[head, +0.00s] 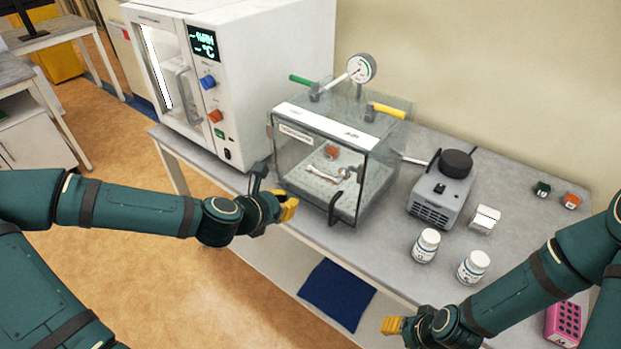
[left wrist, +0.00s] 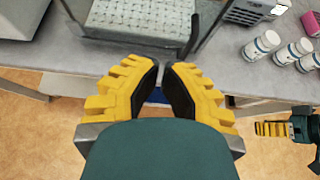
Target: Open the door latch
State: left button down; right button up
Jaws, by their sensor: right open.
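A clear glass chamber (head: 300,150) with a white top strip stands on the bench in the head view. A black curved handle (head: 335,209) is at the right of its front; it also shows in the left wrist view (left wrist: 190,36). A metal latch-like part (head: 344,174) shows just above the handle. My left gripper (head: 290,207) is in front of the chamber, left of the handle and apart from it. In the left wrist view its yellow fingers (left wrist: 162,68) are close together with a narrow gap and nothing between them. My right gripper (head: 388,325) is open and empty, low before the bench.
A white oven (head: 262,60) stands left of the chamber. A pink rack (head: 564,322) is near the right arm. The bench's front edge lies beneath the chamber.

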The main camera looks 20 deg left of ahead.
pick_arm(q)
jog(key=shift+w+f, duration=0.1)
jog(key=b+x, duration=0.2)
jog(key=x, duration=0.8)
jog(key=r, duration=0.1)
jog(key=r+p, duration=0.2)
jog(key=r, duration=0.1)
jog(key=shift+w+d, duration=0.15)
jog(key=shift+w, duration=0.15)
jog(key=shift+w, duration=0.15)
